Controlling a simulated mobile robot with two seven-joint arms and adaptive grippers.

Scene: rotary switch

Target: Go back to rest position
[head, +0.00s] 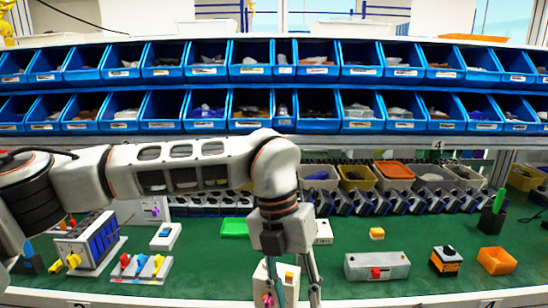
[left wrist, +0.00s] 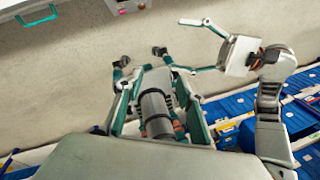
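The rotary switch (head: 446,261), an orange and grey box with a black knob, stands on the green table right of centre in the head view. My left gripper (head: 297,288) points down at the front centre, well left of the switch and apart from it. Its two fingers are spread with nothing seen held between them. The fingers also show spread in the left wrist view (left wrist: 143,58). My right gripper (left wrist: 187,46) shows in the left wrist view with its fingers apart and empty. It is not in the head view.
A grey box with a red button (head: 377,267) and an orange bin (head: 497,261) flank the switch. A white box (head: 262,283) stands behind my left fingers. Coloured switches (head: 140,268) stand at left. Blue bins (head: 250,108) line the back.

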